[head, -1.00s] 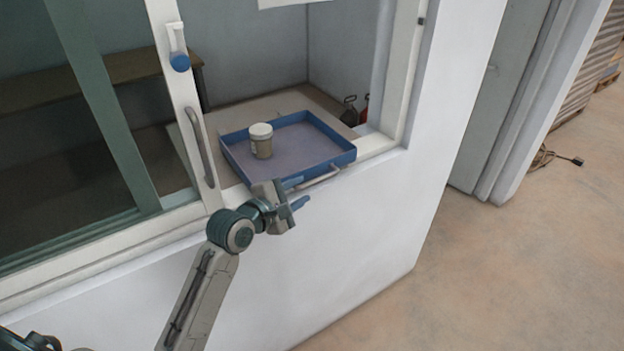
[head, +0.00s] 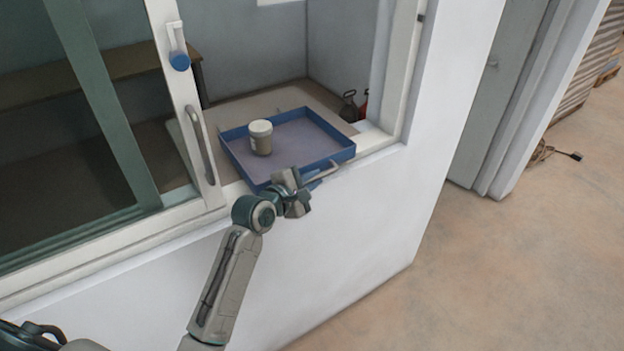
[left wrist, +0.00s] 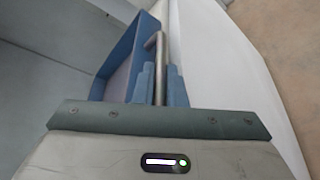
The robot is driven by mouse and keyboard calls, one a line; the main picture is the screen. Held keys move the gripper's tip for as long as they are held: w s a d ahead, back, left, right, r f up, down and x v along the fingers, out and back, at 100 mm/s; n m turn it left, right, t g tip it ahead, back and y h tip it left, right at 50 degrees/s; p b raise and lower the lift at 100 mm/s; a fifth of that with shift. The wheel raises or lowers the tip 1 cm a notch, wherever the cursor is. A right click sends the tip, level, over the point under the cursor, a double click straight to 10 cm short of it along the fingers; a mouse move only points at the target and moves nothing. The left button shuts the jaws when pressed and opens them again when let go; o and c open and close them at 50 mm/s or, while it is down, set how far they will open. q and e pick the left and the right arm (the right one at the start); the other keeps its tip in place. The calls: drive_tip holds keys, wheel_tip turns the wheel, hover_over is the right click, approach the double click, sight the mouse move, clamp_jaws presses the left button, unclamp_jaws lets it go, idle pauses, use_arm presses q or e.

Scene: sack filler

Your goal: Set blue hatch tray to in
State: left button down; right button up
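The blue hatch tray (head: 238,160) lies in the window opening, its front edge by the sill. A pale lidded jar (head: 261,138) stands upright on its left part. A grey bar handle (head: 322,174) is on the tray's front side. My left gripper (head: 318,178) is at this handle, outside the wall. In the left wrist view, its two blue fingers (left wrist: 160,85) lie close on either side of the handle bar (left wrist: 159,60), with no clear gap, so it looks shut on it. The tray's blue wall (left wrist: 122,55) shows just beyond. My right gripper is not in view.
The sliding window frame (head: 185,115), with a grey pull handle (head: 198,140) and blue knob (head: 180,61), stands left of the tray. The white wall (head: 330,240) drops below the sill. Open floor (head: 500,270) lies to the right.

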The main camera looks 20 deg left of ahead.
sight(301, 169)
use_arm(q)
drive_tip(key=w+a, duration=0.1)
drive_tip(key=a, duration=0.1)
drive_tip(key=w+a, duration=0.2)
drive_tip(key=shift+w+p, duration=0.1)
drive_tip(key=shift+p, duration=0.2)
drive_tip(key=shift+d, duration=0.1)
drive_tip(key=c, duration=1.5)
unclamp_jaws()
drive_tip(key=b+v, duration=0.1)
drive_tip(key=v, duration=1)
drive_tip(key=shift+b, duration=0.35)
